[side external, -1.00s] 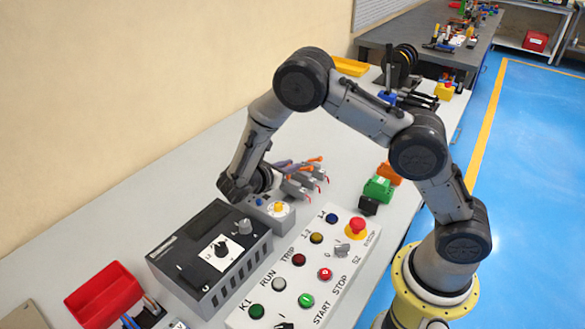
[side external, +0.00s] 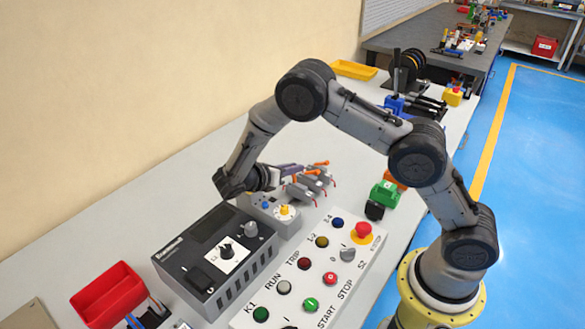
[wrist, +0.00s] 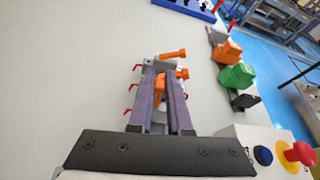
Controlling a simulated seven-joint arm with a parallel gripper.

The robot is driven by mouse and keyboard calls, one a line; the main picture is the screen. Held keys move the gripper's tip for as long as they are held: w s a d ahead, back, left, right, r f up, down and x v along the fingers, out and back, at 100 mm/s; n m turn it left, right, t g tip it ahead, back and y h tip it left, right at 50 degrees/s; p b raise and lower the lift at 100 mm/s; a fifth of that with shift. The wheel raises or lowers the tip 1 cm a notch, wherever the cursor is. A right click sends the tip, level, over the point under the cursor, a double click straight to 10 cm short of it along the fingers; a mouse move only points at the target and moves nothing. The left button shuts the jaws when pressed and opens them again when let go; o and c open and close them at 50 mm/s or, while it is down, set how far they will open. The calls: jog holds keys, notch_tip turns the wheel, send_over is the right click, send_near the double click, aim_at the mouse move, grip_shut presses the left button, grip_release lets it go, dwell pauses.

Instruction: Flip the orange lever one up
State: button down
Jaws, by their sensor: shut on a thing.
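A row of grey switch units (side external: 310,187) with orange levers and red hooked wires stands on the bench, just beyond my gripper. In the wrist view, my gripper (wrist: 160,90) has its two purple fingers closed around the nearest orange lever (wrist: 160,86); the fingers hide part of it and its unit. Two more orange levers, a far one (wrist: 172,54) and a middle one (wrist: 182,74), lie outside the fingers and point right. In the side view, my gripper (side external: 290,170) reaches in from the left, and the lever between its fingers is hard to make out.
A small grey box with a yellow knob (side external: 284,212) and a larger black-faced box (side external: 215,255) stand close below my wrist. A white button panel (side external: 315,265) with a red stop button (side external: 362,231) lies to the right. Green (side external: 384,194) and orange blocks stand beyond.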

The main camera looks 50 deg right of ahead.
jog(key=c, duration=0.9)
grip_release()
jog(key=shift+o, duration=0.2)
jog(key=shift+a, duration=0.1)
jog(key=v, duration=1.3)
jog(key=shift+a+r, duration=0.25)
jog(key=shift+a, duration=0.05)
